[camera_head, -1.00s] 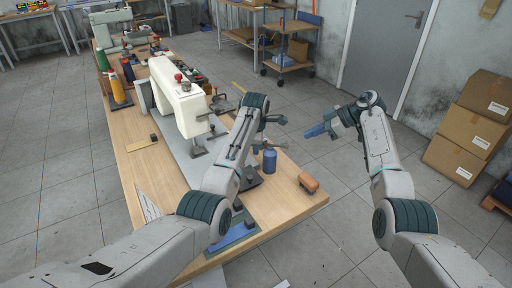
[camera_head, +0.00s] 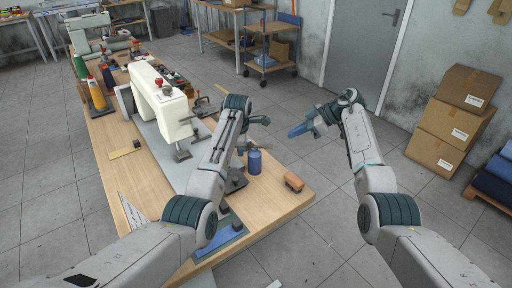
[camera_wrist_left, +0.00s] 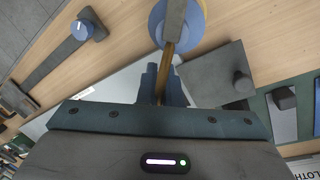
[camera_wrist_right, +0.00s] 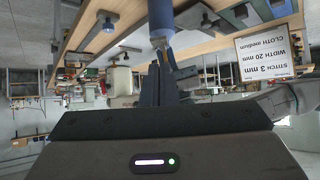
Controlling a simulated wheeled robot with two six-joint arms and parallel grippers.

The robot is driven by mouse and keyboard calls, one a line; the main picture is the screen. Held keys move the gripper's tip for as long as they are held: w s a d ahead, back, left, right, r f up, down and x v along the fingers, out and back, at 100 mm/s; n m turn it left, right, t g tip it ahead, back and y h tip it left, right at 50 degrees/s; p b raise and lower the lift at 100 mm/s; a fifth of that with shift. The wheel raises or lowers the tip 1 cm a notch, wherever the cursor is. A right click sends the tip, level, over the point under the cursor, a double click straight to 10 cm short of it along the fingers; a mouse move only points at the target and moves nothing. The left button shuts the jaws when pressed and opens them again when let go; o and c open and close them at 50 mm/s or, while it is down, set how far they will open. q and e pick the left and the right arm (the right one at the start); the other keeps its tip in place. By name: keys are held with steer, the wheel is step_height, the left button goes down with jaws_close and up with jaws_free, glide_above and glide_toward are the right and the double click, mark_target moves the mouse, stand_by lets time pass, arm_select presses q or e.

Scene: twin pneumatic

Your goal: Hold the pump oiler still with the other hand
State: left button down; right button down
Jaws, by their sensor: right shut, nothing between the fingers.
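The pump oiler (camera_head: 254,162), a blue bottle, stands upright near the table's right end. My left gripper (camera_head: 262,121) is above it in the head view. In the left wrist view the oiler (camera_wrist_left: 157,22) shows from above as a blue disc, with a thin brass rod running between my left fingers (camera_wrist_left: 165,80); whether they pinch it is unclear. My right gripper (camera_head: 297,131) is shut and empty, off to the right of the oiler. In the right wrist view the picture is upside down, and the oiler (camera_wrist_right: 161,22) appears beyond my right fingertips.
A white sewing machine (camera_head: 160,105) stands on the wooden table (camera_head: 283,203). A brown block (camera_head: 294,182) lies right of the oiler. Thread cones (camera_head: 96,93) stand at the far left. Cardboard boxes (camera_head: 450,118) are stacked at the right.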

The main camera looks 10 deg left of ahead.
step_height(320, 180, up, 7)
steer(key=d+n+h, duration=0.1)
steer(key=shift+d+g, duration=0.35)
steer(key=shift+g, duration=0.05)
glide_above(269, 148)
steer(key=d, duration=0.3)
step_height(269, 148, down, 7)
steer(key=f, duration=0.3)
steer(key=shift+w+f, duration=0.1)
steer(key=shift+w, duration=0.1)
steer(key=shift+f, duration=0.45)
